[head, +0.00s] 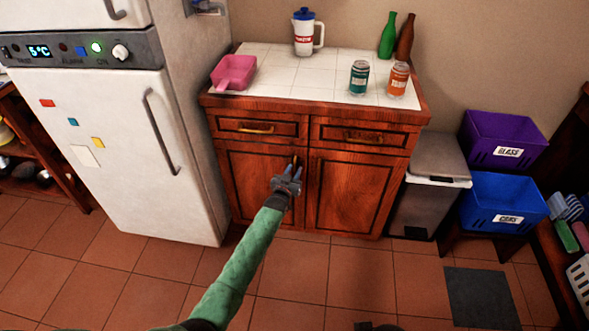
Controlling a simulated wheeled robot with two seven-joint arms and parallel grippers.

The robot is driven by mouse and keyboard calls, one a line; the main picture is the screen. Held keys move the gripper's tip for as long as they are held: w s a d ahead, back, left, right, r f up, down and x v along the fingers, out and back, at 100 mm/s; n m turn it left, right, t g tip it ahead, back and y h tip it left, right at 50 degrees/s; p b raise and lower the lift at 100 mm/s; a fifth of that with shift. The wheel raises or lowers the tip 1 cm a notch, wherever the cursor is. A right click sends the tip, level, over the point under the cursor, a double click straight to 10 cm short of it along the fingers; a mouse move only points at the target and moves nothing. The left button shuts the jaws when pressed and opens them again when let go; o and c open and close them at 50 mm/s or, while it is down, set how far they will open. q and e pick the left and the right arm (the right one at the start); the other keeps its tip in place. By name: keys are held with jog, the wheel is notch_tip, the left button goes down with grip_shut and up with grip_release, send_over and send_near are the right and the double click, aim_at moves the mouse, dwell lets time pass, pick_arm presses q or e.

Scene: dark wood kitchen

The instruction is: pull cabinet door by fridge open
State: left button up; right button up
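The wooden cabinet (309,148) stands right of the white fridge (119,150). Its left door (250,183), the one by the fridge, looks closed. A small upright handle (295,161) sits near that door's upper right edge, partly hidden by my gripper. My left gripper (292,171) is in front of the door's right edge, just below the visible part of the handle. Its two fingertips look apart, with nothing clearly held between them. I cannot tell whether they touch the handle. The right door (350,193) is closed. My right gripper does not show.
The tiled top holds a pink scoop-like container (234,73), a white jug (304,36), cans and bottles. A bin (432,186) and purple (503,139) and blue (503,203) crates stand at right. Tiled floor (320,276) before the cabinet is open.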

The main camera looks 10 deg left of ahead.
pick_arm(q)
jog(key=shift+w+d, duration=0.1)
jog(key=shift+w, duration=0.65)
grip_shut()
jog(key=shift+s, duration=0.15)
